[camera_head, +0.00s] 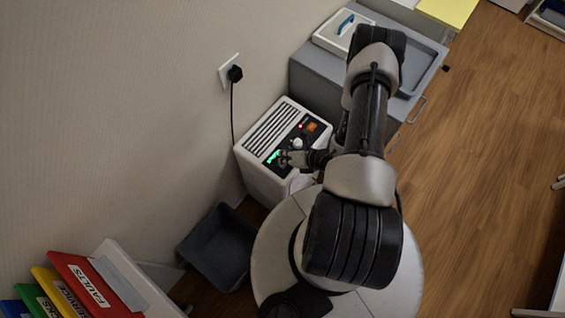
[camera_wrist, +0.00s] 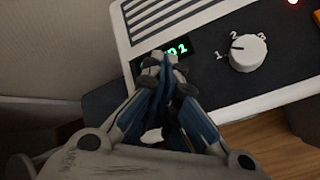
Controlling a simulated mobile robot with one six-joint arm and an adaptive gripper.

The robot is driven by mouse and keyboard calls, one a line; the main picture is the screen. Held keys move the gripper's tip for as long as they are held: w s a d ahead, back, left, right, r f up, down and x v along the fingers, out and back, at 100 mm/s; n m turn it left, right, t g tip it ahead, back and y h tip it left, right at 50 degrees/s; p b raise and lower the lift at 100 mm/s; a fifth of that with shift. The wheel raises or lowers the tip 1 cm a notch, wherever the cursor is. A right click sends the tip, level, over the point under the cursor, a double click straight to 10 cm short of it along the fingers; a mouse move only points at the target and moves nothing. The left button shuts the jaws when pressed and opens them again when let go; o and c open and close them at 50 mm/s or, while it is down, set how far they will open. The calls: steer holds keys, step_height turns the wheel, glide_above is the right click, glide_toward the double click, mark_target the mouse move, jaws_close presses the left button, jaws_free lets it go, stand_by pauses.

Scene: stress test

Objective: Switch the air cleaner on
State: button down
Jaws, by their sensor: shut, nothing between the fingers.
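The air cleaner (camera_head: 262,165) is a white box with a slatted grille on top, standing on the floor by the wall. Its dark panel carries a white knob (camera_wrist: 247,53) with numbers around it, a green lit display (camera_wrist: 178,50) ending in "2", and a small red light (camera_wrist: 293,2). An orange part (camera_head: 312,127) also shows on the panel in the head view. My gripper (camera_wrist: 163,62) is shut and empty, with its fingertips over the display, left of the knob. The fingertips hide part of the display. I cannot tell whether they touch the panel.
A black plug (camera_head: 235,73) sits in the wall socket, its cord running down behind the air cleaner. A grey cabinet (camera_head: 312,78) stands beyond it. A dark bin (camera_head: 218,247) stands nearer, with colored binders (camera_head: 85,285) at lower left. Wooden floor (camera_head: 480,150) is open at right.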

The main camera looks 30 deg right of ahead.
step_height(320, 180, up, 6)
steer(key=p, duration=0.4)
steer(key=shift+p, duration=0.3)
stand_by(0.3)
